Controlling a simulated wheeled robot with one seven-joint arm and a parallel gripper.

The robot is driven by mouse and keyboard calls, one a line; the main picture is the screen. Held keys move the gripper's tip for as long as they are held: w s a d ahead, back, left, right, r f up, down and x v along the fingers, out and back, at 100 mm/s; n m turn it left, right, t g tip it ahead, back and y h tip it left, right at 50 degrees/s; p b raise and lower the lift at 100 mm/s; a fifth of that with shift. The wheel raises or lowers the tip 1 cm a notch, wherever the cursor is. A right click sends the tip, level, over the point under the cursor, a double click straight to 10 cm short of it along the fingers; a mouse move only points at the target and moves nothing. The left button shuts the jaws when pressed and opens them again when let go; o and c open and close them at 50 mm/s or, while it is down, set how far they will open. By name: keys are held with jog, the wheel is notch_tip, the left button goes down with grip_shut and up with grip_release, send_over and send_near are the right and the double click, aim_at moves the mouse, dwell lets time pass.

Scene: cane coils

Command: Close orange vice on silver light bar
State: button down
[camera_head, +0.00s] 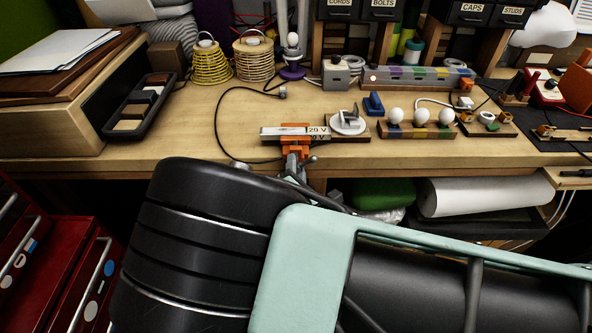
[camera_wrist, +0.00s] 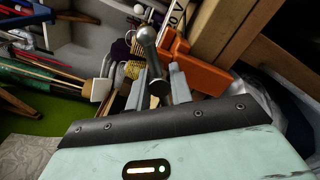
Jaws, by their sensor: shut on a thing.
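The orange vice (camera_head: 297,152) sits at the front edge of the workbench, and its orange body shows at the upper middle of the wrist view (camera_wrist: 204,76). The silver light bar (camera_head: 284,132), marked "20 V", lies level across the vice; an edge of it shows in the wrist view (camera_wrist: 177,12). I cannot tell how tightly the jaws meet it. My gripper (camera_wrist: 160,82) has its two grey fingers around the vice's grey metal handle (camera_wrist: 147,43), a round-ended bar, and is shut on it. In the head view my arm mostly hides the gripper.
Three white bulbs on a wooden block (camera_head: 417,131) and a round white fitting (camera_head: 347,124) stand to the right. A black tray (camera_head: 140,108) lies at left. Red drawers (camera_head: 60,270) stand at lower left. The bench between tray and vice is mostly clear, crossed by a black cable (camera_head: 222,119).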

jog(key=m, duration=0.5)
jog(key=shift+m, duration=0.4)
jog(key=shift+w, duration=0.1)
jog(key=c, duration=1.2)
grip_release()
jog(key=shift+c, duration=0.2)
jog(key=s, duration=0.6)
jog(key=shift+s, duration=0.3)
jog(key=shift+a, duration=0.1)
jog(key=shift+c, duration=0.4)
